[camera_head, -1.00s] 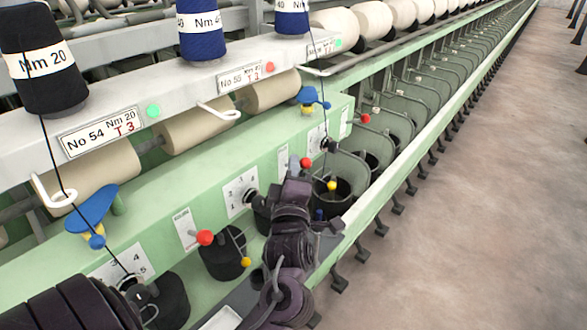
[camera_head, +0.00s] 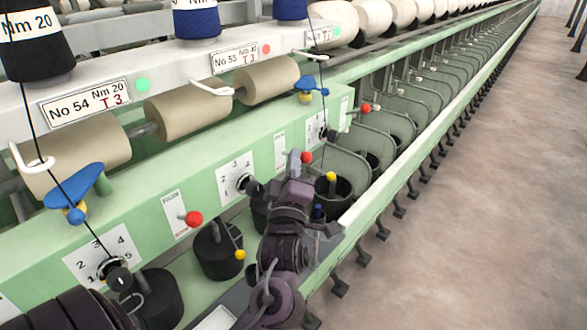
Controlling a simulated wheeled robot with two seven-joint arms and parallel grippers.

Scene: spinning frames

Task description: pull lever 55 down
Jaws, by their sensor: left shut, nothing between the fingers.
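A lever with a red ball knob (camera_head: 307,157) sticks out of the green machine front, beside a white label, right of the dial (camera_head: 238,179) under the plate No 55 (camera_head: 235,60). I take it as lever 55, though no number shows on it. My left gripper (camera_head: 296,167) is shut and empty. Its dark tip is just left of and below the red knob in the picture; I cannot tell whether they touch. The gripper and wrist hide the lever's lower part and part of a black can behind. My right gripper is not in view.
Another red-knobbed lever (camera_head: 194,218) stands to the left, and a third (camera_head: 366,108) farther right. Black cans (camera_head: 217,251) with yellow knobs stand below the panel. A pale green rail (camera_head: 375,202) runs along the front.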

